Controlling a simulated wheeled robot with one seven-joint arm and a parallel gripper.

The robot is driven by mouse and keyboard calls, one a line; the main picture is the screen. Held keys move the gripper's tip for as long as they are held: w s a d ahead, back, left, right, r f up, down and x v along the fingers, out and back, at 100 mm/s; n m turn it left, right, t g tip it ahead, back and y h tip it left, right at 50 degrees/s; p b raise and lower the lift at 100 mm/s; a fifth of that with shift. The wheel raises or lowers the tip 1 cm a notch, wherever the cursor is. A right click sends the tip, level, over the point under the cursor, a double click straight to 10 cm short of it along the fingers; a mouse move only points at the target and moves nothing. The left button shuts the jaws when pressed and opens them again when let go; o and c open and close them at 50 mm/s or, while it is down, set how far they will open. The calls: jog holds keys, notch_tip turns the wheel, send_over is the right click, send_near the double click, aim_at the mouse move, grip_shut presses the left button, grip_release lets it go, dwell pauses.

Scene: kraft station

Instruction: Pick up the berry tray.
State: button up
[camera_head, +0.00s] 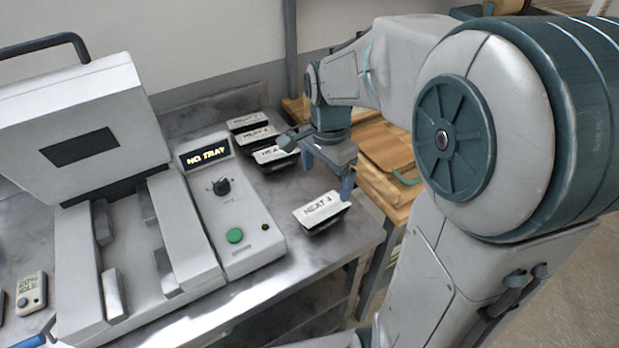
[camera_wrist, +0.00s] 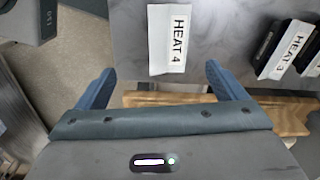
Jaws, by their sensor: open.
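No label in view reads berry. A small dark tray with a white label reading HEAT 4 (camera_head: 322,211) sits alone near the table's front edge. It also shows in the wrist view as the HEAT 4 label (camera_wrist: 170,40), beyond my fingertips. Several similar labelled trays (camera_head: 276,154) stand in a row farther back. One of them reads HEAT 3 (camera_wrist: 298,47) in the wrist view, at the right. My gripper (camera_head: 328,172) is open and empty, above and behind the lone tray in the head view. The fingers (camera_wrist: 158,72) are spread and touch no tray.
A grey machine (camera_head: 185,240) with a raised lid stands at the left; its display (camera_head: 205,152) reads NO TRAY. A control panel with a knob and green button (camera_head: 235,236) borders the trays. Wooden boards (camera_head: 385,145) lie to the right. The metal table (camera_head: 290,258) is bare around the lone tray.

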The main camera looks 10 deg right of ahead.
jog(key=f+m, duration=0.1)
send_over(322, 210)
jog(key=f, duration=0.5)
jog(key=s+f, duration=0.1)
jog(key=f, duration=0.2)
jog(key=shift+w+f+p, duration=0.15)
jog(key=shift+f+p, duration=0.1)
jog(key=shift+f, duration=0.7)
jog(key=shift+w+f+p, duration=0.2)
jog(key=shift+f+p, duration=0.05)
jog(key=shift+f, duration=0.65)
jog(key=shift+w+f+p, duration=0.15)
jog(key=shift+f+p, duration=0.1)
jog(key=shift+f, duration=0.7)
jog(key=c, duration=1.1)
